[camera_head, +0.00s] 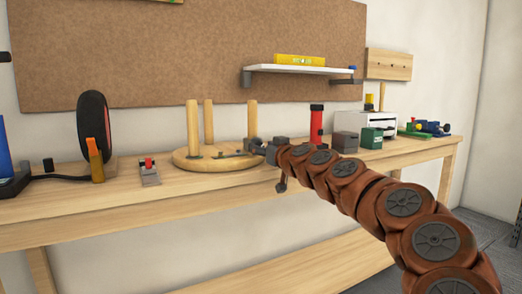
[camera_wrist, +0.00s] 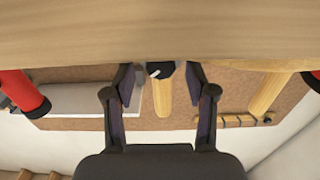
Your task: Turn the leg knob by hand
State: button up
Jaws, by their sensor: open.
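An upturned round wooden stool (camera_head: 215,163) lies on the workbench with three legs pointing up. My gripper (camera_head: 255,148) is at the right side of it, by the base of the right leg (camera_head: 252,118). In the wrist view, which looks upside down, a dark knob with a small pale mark (camera_wrist: 160,68) sits at the base of a wooden leg (camera_wrist: 163,98). My gripper's fingers (camera_wrist: 159,76) are open on either side of the knob, with gaps visible between them and it. The knob is not clear in the head view.
The workbench (camera_head: 110,203) carries a wheel (camera_head: 93,130) and a small red-topped tool (camera_head: 149,172) left of the stool. A red cylinder (camera_head: 316,126) and a green box (camera_head: 371,138) stand to the right. A shelf (camera_head: 297,70) hangs above.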

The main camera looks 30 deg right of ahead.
jog(key=shift+w, duration=0.75)
jog(key=shift+c, duration=0.2)
grip_shut()
jog(key=shift+r+m+p, duration=0.15)
jog(key=shift+m+p, duration=0.35)
jog(key=shift+m, duration=0.2)
jog(key=shift+d+m+p, duration=0.1)
jog(key=shift+m+p, duration=0.2)
jog(key=shift+m, duration=0.6)
jog(key=shift+o, duration=0.2)
grip_release()
